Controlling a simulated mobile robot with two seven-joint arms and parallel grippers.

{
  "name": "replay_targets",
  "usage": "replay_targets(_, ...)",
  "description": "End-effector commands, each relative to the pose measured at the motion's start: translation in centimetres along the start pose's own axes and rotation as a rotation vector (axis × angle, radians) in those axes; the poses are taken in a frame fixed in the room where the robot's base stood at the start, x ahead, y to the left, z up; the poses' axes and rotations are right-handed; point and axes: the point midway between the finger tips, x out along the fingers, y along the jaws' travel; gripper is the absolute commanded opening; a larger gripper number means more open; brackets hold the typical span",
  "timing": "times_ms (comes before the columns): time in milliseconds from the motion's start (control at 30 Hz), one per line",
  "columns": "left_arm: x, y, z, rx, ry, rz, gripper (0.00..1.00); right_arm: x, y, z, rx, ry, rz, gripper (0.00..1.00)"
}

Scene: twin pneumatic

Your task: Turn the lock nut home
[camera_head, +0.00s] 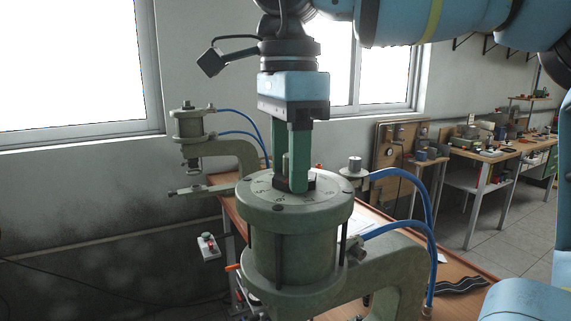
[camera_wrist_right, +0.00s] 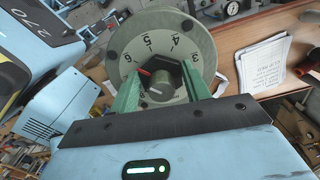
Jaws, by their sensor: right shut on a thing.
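The near press's green-grey cylinder head (camera_head: 255,203) has a numbered dial on top. A dark hexagonal lock nut (camera_head: 311,180) sits at its centre, around a grey upright stem (camera_head: 285,165). My right gripper (camera_head: 287,183) comes straight down from above. Its green fingers are shut on the lock nut and hide part of it; they also show in the wrist view (camera_wrist_right: 163,95). My left gripper is not in view.
Blue air hoses (camera_head: 415,187) arch close on the right of the near press. A second press (camera_head: 188,125) stands behind at the left. White paper (camera_wrist_right: 262,65) lies on the wooden bench. A loaded workbench (camera_head: 490,155) stands at the far right.

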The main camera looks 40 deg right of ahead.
Motion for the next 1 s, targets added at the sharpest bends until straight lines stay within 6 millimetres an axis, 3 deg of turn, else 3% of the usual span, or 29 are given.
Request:
replay_targets(500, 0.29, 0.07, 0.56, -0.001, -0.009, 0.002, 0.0, -0.08, -0.32, -0.05, 0.346, 0.0, -0.003, 0.24)
replay_targets(1000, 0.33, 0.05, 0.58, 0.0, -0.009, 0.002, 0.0, -0.14, -0.36, -0.09, 0.415, -0.002, -0.004, 0.24)
